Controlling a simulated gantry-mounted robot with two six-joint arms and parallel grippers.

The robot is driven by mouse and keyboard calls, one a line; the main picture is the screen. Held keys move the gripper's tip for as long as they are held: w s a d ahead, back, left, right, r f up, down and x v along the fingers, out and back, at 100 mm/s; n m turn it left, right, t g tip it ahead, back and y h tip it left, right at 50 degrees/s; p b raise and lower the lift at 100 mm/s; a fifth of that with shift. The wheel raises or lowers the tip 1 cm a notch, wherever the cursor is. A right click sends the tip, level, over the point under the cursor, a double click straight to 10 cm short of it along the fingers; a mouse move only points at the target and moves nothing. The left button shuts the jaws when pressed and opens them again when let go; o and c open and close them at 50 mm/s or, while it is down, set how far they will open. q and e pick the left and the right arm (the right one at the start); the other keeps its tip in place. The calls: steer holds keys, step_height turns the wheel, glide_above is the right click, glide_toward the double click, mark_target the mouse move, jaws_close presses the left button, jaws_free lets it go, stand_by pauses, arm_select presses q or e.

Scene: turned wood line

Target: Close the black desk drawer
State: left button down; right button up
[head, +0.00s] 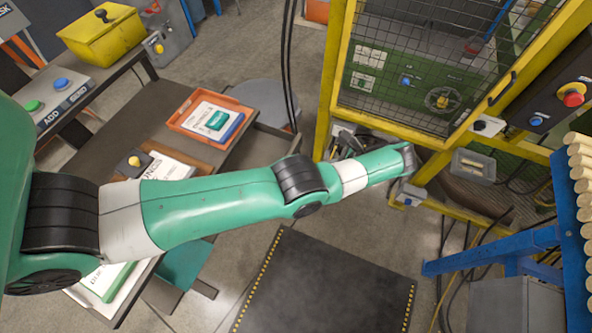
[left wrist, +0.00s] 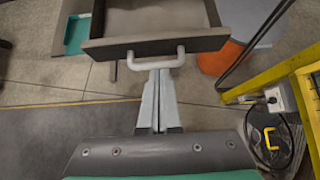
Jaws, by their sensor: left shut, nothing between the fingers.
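The black desk drawer (left wrist: 150,44) stands pulled out in the left wrist view, with its empty-looking inside showing at the top. Its front carries a pale U-shaped handle (left wrist: 156,62). My left gripper (left wrist: 158,76) is shut and empty, its fingertips pointing at the drawer front, right at the handle. I cannot tell whether they touch it. In the head view the dark drawer (head: 272,145) juts from the right side of the desk (head: 130,105), partly hidden by my left arm. The left fingers are not clear there. My right gripper is not in view.
An orange tray (head: 176,122) with papers lies on the desk. A yellow-framed machine cage (head: 330,70) stands right of the drawer. A blue rack (head: 500,248) with wooden rods is at the right. A dark floor mat (head: 320,290) lies clear below the arm.

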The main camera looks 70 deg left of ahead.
arm_select(q)
steer(key=x, duration=0.9)
steer(key=shift+s+a+f, duration=0.1)
steer(key=shift+s+f, duration=0.05)
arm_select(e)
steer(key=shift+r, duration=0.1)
arm_select(q)
steer(key=shift+a, duration=0.1)
